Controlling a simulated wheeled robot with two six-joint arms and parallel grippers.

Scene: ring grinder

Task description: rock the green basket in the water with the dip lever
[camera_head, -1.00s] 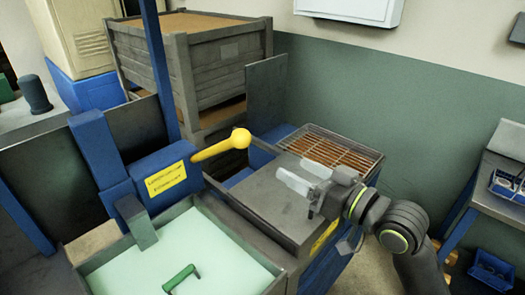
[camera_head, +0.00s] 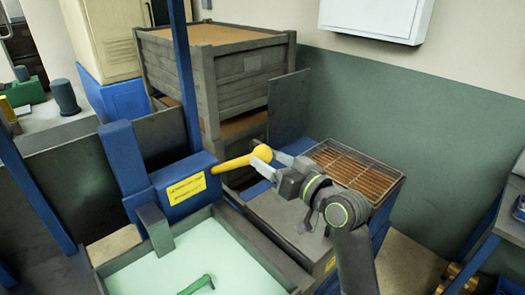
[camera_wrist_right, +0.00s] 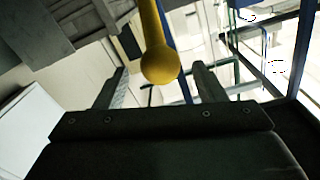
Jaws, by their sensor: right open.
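The dip lever is a yellow bar with a round knob (camera_head: 262,154), sticking out to the right of a blue housing (camera_head: 185,185) with a yellow label. My right gripper (camera_head: 261,162) is open at the knob. In the right wrist view the yellow knob (camera_wrist_right: 160,64) appears between its two spread fingers; I cannot tell whether they touch it. The tank of pale green water (camera_head: 205,252) is at the bottom of the head view. Only the green handle (camera_head: 198,285) of the basket shows there, near the lower edge. My left gripper is out of view.
A grey bench top (camera_head: 285,215) lies below my right arm, with an orange-brown grate (camera_head: 350,168) behind it. Grey wooden crates (camera_head: 215,85) stand behind the lever. A blue post (camera_head: 184,70) rises near the housing. A white wall cabinet (camera_head: 380,18) hangs at the upper right.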

